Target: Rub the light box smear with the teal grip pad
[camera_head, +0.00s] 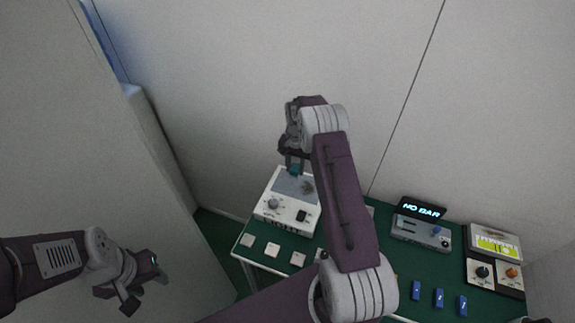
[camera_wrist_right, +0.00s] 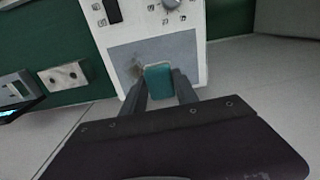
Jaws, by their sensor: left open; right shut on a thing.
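The light box (camera_head: 287,216) is white with a grey panel (camera_head: 284,185) on top, and stands at the back left of the green table. A brownish smear (camera_head: 307,187) lies on the panel; in the right wrist view it (camera_wrist_right: 136,68) shows just left of the pad. My right gripper (camera_head: 294,163) is shut on the teal grip pad (camera_wrist_right: 158,84), over the panel's far part. I cannot tell whether the pad touches the panel. My left gripper (camera_head: 142,282) is open and empty, left of the table.
Several pale square tiles (camera_head: 272,250) lie along the table's front left. A device with a lit "NO BAR" display (camera_head: 422,209) stands right of the light box. Several blue pieces (camera_head: 439,298) and a panel with knobs (camera_head: 495,240) are further right. A wall is behind.

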